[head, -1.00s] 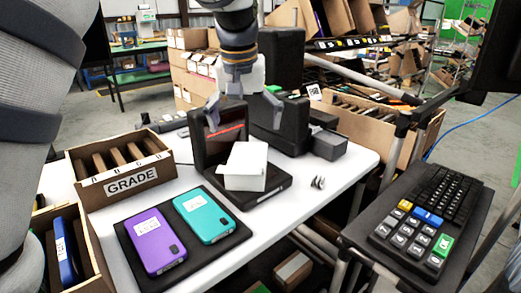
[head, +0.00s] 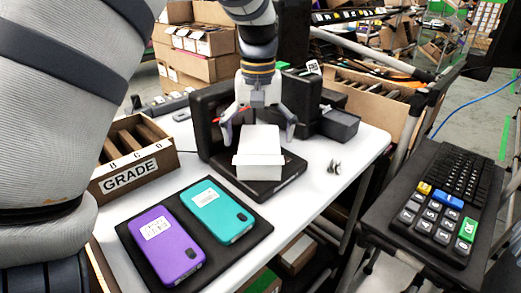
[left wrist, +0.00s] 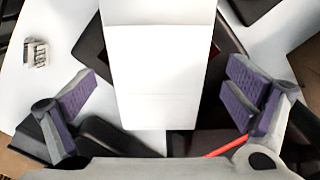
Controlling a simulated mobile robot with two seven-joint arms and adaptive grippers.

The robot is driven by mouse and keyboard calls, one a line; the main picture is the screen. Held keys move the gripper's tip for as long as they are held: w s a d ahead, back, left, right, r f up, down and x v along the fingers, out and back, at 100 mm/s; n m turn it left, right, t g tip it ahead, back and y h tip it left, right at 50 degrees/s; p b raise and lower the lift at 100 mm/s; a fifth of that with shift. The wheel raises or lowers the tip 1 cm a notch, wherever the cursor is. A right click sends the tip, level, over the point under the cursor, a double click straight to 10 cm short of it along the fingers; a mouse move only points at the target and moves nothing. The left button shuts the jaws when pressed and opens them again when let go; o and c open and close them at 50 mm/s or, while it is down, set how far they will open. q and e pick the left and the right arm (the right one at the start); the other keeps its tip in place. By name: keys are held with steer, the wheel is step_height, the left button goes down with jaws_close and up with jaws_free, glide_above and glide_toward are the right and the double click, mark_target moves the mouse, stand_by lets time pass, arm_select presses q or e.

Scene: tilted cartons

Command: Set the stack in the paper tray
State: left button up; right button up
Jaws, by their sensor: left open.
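A white stack (head: 262,140) rests on the flat base of a black stand on the white table; its top part overhangs in front. My left gripper (head: 258,137) is open from above, with one finger on each side of the stack's far part. In the left wrist view the stack (left wrist: 155,75) fills the middle between the spread purple-padded fingers (left wrist: 162,95), with gaps on both sides. A dark grey open tray (head: 340,124) juts from a black machine right of the stand; it may be the paper tray. My right gripper is out of view.
A black mat (head: 262,228) at the front holds a purple phone (head: 166,248) and a teal phone (head: 218,211). A wooden GRADE box (head: 130,178) stands at left. Small metal pieces (head: 334,166) lie right of the stand. A keypad (head: 430,222) is mounted at right.

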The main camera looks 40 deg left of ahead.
arm_select(q)
step_height(320, 180, down, 3)
steer(key=shift+w+r, duration=0.1)
steer(key=shift+w, duration=0.05)
steer(key=shift+r, duration=0.1)
steer(key=c, duration=1.8)
